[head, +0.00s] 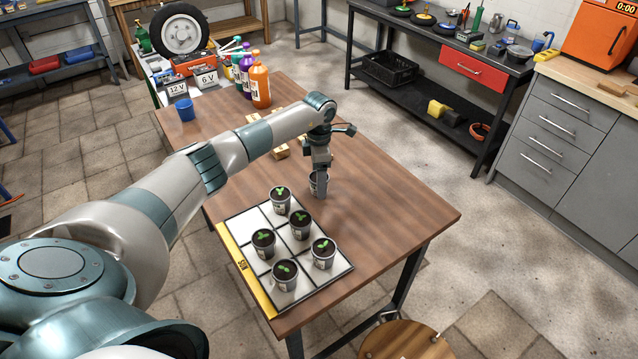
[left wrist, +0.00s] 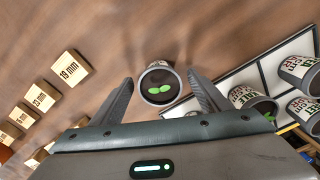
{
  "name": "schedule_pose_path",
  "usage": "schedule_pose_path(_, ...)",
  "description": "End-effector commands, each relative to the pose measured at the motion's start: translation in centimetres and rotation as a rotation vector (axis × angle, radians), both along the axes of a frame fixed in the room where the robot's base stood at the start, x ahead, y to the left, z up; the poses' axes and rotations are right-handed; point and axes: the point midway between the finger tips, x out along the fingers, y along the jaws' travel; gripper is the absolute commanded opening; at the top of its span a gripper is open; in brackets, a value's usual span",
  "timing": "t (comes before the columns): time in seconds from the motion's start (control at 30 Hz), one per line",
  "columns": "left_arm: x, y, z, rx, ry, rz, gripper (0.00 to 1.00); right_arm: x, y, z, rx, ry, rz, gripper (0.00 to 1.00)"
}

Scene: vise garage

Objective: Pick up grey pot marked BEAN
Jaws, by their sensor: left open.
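A small grey pot (head: 317,187) with dark soil stands on the wooden table, apart from the white grid tray, partly hidden by my gripper in the head view. In the left wrist view this pot (left wrist: 160,84) shows two green leaves and lies between and just beyond the fingertips; its label cannot be read. My left gripper (head: 319,180) points down at the pot from above; in the left wrist view its fingers (left wrist: 160,88) are spread with nothing held. My right gripper is in neither view.
Several potted seedlings (head: 301,224) stand on the grid tray (head: 335,266) with a yellow SUN edge. Wooden blocks marked in mm (left wrist: 70,68) lie on the other side of the pot. Bottles (head: 260,86) and a blue cup (head: 185,109) stand farther back. The table's right part is clear.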

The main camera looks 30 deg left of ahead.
Motion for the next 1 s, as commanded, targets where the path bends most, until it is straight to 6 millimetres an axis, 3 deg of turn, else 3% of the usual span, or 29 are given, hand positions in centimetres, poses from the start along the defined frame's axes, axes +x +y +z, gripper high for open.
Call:
schedule_pose_path(0.2, 0.0, 0.0, 0.0, 0.0, 0.0, 0.0, 0.67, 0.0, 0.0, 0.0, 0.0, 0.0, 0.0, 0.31)
schedule_pose_path(0.4, 0.0, 0.0, 0.0, 0.0, 0.0, 0.0, 0.23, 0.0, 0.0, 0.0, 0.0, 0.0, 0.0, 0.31)
schedule_pose_path(0.77, 0.0, 0.0, 0.3, 0.001, -0.001, 0.0, 0.23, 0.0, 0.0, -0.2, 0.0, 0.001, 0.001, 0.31)
schedule_pose_path(1.0, 0.1, 0.1, 2.2, 0.0, -0.004, 0.0, 0.23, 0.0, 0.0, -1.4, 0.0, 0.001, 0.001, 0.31)
